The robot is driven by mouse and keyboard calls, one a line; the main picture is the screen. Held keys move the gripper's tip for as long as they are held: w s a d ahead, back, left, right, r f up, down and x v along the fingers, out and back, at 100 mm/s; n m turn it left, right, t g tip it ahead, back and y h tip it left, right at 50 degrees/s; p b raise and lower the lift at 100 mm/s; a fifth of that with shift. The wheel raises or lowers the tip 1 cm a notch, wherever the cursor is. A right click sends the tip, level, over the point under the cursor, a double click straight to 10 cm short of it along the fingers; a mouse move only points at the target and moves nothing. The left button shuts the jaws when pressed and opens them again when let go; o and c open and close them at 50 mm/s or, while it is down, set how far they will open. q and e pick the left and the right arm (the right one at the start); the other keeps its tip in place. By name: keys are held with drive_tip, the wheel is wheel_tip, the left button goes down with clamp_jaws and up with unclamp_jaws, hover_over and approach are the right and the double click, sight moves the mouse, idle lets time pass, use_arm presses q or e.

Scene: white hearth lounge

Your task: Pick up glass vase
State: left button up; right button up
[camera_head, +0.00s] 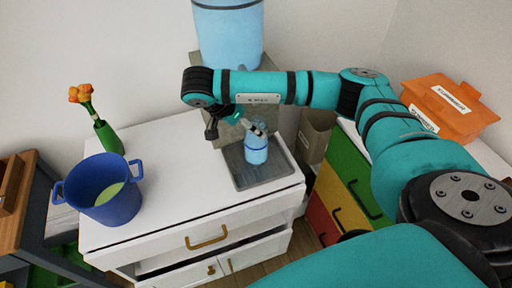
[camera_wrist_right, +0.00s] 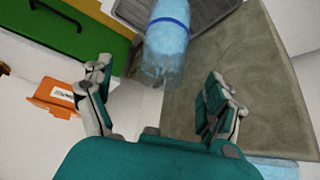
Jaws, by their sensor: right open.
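A green vase (camera_head: 110,138) with orange flowers stands at the back left of the white cabinet top. A clear light-blue vessel (camera_head: 256,152) with a dark blue band stands on a grey tray (camera_head: 284,168) at the cabinet's right; I cannot tell whether it is the glass vase. My right gripper (camera_head: 237,128) is open, just above and behind this vessel, and hides part of its top. In the right wrist view, the vessel (camera_wrist_right: 168,42) lies ahead between the open fingers (camera_wrist_right: 157,80), with nothing gripped. My left gripper is not in view.
A blue two-handled pot (camera_head: 97,200) stands on the cabinet's left. A large blue water bottle (camera_head: 228,35) on a grey-brown stand (camera_wrist_right: 265,80) is close behind my right gripper. An orange box (camera_head: 452,105) sits at the right. The cabinet's middle is clear.

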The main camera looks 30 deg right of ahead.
sight(256, 141)
drive_tip(key=shift+w+x, duration=0.2)
drive_tip(key=shift+x, duration=2.8)
drive_tip(key=shift+a+b, duration=0.2)
drive_tip(key=shift+b, duration=0.1)
drive_tip(key=c, duration=1.8)
drive_tip(key=shift+r, duration=0.1)
